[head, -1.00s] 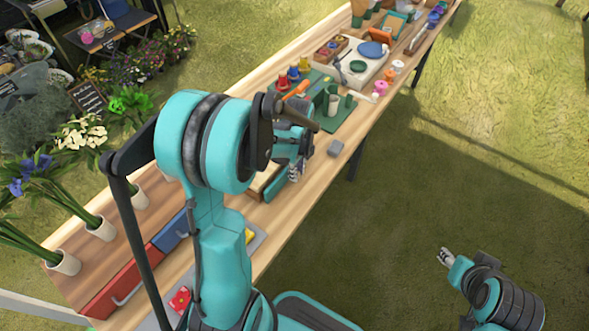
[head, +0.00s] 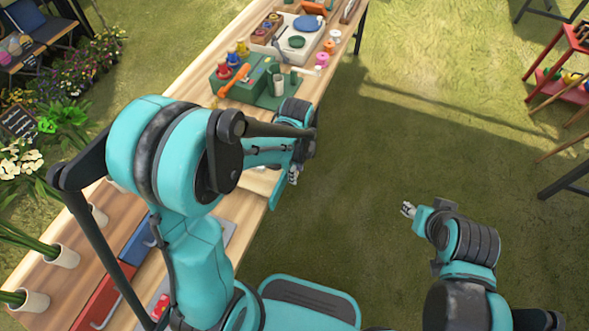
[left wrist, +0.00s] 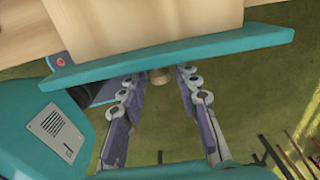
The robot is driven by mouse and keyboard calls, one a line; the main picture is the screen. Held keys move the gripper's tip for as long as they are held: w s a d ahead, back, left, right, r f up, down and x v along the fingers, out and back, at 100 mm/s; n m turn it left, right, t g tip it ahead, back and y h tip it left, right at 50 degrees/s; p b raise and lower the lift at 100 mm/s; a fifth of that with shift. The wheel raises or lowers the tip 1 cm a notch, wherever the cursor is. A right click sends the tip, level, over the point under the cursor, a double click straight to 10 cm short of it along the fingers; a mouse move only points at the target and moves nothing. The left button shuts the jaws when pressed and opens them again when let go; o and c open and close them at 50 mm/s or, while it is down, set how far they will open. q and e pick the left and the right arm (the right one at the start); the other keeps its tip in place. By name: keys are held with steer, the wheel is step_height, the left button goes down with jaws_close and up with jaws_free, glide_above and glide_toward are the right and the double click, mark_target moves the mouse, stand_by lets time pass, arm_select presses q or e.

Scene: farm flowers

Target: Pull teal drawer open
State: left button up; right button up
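The teal drawer front (left wrist: 170,58) runs across the left wrist view, with a round wooden knob (left wrist: 158,76) at its middle. A pale wooden body (left wrist: 150,22) shows behind it; how far it is open is hard to tell. My left gripper (left wrist: 160,86) is open, its fingertips on either side of the knob with a gap to each side. In the head view, my left gripper (head: 294,174) is beside the teal front (head: 277,190) at the table's right edge, partly hidden by my arm. My right gripper (head: 406,209) is over grass, empty, too small to read.
Blue (head: 141,240) and red (head: 97,300) drawers lie nearer. A red rack (head: 560,92) stands right. Grass between is clear.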

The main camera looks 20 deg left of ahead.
arm_select(q)
steer(key=shift+r, duration=0.1)
step_height(320, 180, up, 12)
stand_by(0.6)
stand_by(0.4)
steer(key=s+a+r+n+t, duration=0.1)
steer(key=s+a+n+t, duration=0.2)
steer(key=n, duration=1.5)
steer(key=s+t, duration=0.4)
steer(key=s, duration=0.3)
steer(key=shift+r+n, duration=0.35)
steer(key=shift+n, duration=0.05)
steer(key=shift+s+a, duration=0.1)
